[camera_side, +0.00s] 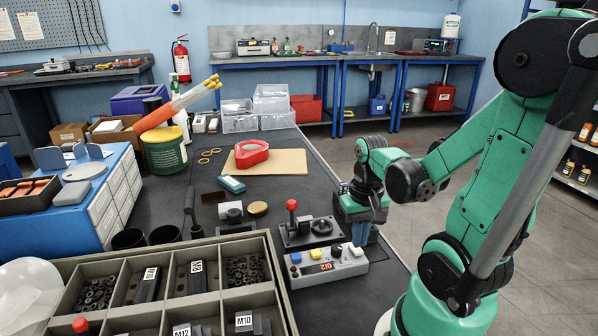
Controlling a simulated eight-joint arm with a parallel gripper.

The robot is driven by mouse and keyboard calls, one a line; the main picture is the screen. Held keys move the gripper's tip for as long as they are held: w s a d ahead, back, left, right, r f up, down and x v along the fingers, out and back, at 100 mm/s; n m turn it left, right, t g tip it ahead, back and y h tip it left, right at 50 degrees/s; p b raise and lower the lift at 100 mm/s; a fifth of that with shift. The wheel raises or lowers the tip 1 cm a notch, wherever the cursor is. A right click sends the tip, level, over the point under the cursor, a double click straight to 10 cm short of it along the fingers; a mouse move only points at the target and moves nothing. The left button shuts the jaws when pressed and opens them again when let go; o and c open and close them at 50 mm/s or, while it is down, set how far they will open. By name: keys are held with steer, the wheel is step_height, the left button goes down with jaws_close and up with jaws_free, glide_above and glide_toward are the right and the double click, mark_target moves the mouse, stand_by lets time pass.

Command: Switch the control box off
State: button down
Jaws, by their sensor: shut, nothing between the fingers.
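The control box (318,274) is a low grey unit near the front of the bench. It has a blue, a yellow and a dark button on top, a small pale knob at its right end, and a lit red display on its front. My gripper (362,238) points down just behind the box's right end. Its fingers are shut with nothing between them. The lower fingers are partly hidden by the box, and I cannot tell whether they touch it.
A black joystick unit (300,241) with a red ball knob stands right behind the box. A grey compartment tray (273,262) of labelled parts lies to the left. A red tape dispenser (251,153) sits on a tan board (285,163) farther back. The dark bench top right of the box is clear.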

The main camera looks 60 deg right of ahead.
steer(key=shift+f, duration=0.75)
stand_by(0.3)
steer(key=shift+r, duration=3.55)
steer(key=w+a+r+n+t, duration=0.3)
steer(key=w+a+n+t, duration=0.4)
steer(key=a, duration=0.6)
steer(key=w+n, duration=0.2)
steer(key=w, duration=0.1)
steer(key=shift+w+a, duration=0.3)
steer(key=shift+w, duration=0.05)
